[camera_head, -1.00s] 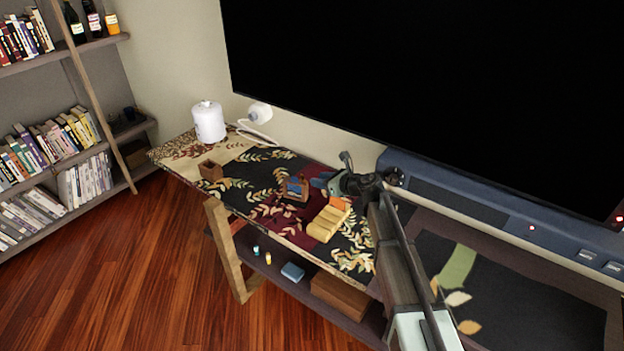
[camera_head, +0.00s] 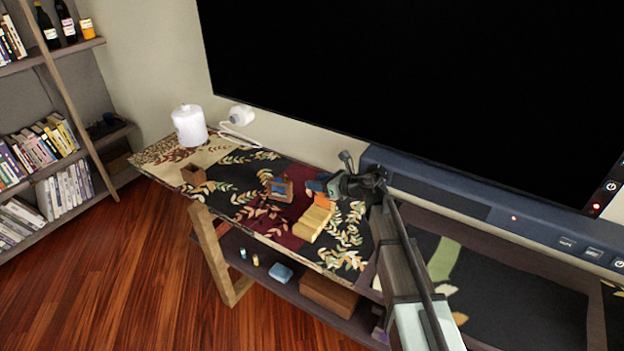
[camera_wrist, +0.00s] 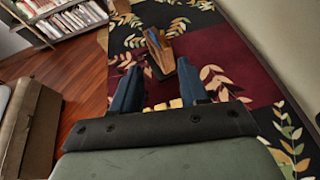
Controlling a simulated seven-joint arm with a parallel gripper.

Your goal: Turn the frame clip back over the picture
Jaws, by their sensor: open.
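A small brown wooden frame (camera_head: 280,189) with a blue panel stands on the patterned cloth of the long table. It also shows in the wrist view (camera_wrist: 160,54), ahead of my fingers. The clip on it is too small to make out. My gripper (camera_head: 314,186) is just to the right of the frame in the head view, apart from it. In the wrist view my two dark blue fingers (camera_wrist: 158,78) are spread wide with nothing held between them.
A yellow block-like object (camera_head: 313,222) lies on the table below my gripper. A small open brown box (camera_head: 194,174) and a white canister (camera_head: 189,125) stand farther left. A large dark screen (camera_head: 420,90) rises behind the table. Cloth between box and frame is clear.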

